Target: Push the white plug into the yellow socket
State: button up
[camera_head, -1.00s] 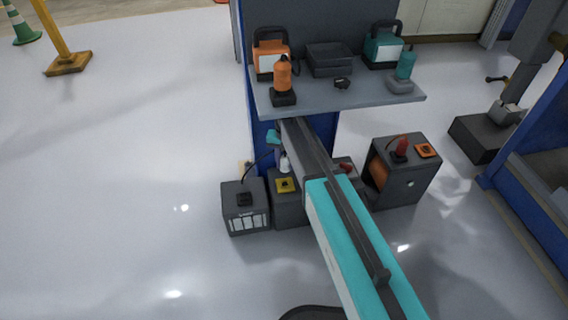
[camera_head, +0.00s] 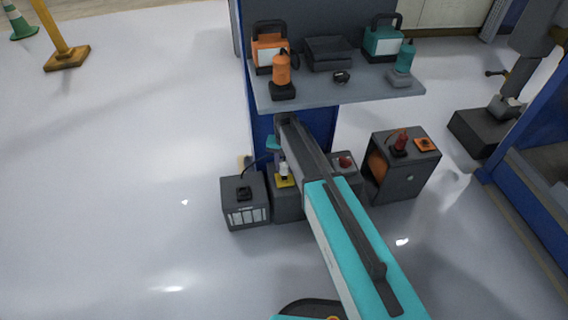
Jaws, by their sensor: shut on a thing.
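The white plug (camera_head: 284,169) is held upright at the yellow socket (camera_head: 284,182), left of my arm. Its lower end meets the socket plate in the picture; how deep it sits I cannot tell. The yellow socket is on top of a dark grey box (camera_head: 287,206) on the floor. My gripper (camera_head: 279,152) is above the plug and shut on it; its fingertips are small and partly hidden by my arm.
A dark box with a black plug (camera_head: 243,192) stands left of the socket box. A grey shelf (camera_head: 330,96) holding orange and teal items overhangs behind.

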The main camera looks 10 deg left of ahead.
jog(key=shift+f, duration=1)
jog(key=shift+p, duration=0.95)
dwell(1.6)
jog(key=shift+f, duration=0.75)
dwell(0.8)
jog(key=o, duration=1.2)
jog(key=shift+o, duration=0.2)
jog(key=shift+r, duration=0.15)
notch_tip(320, 180, up, 12)
jog(key=shift+f+p, duration=0.1)
jog(key=shift+p, duration=0.95)
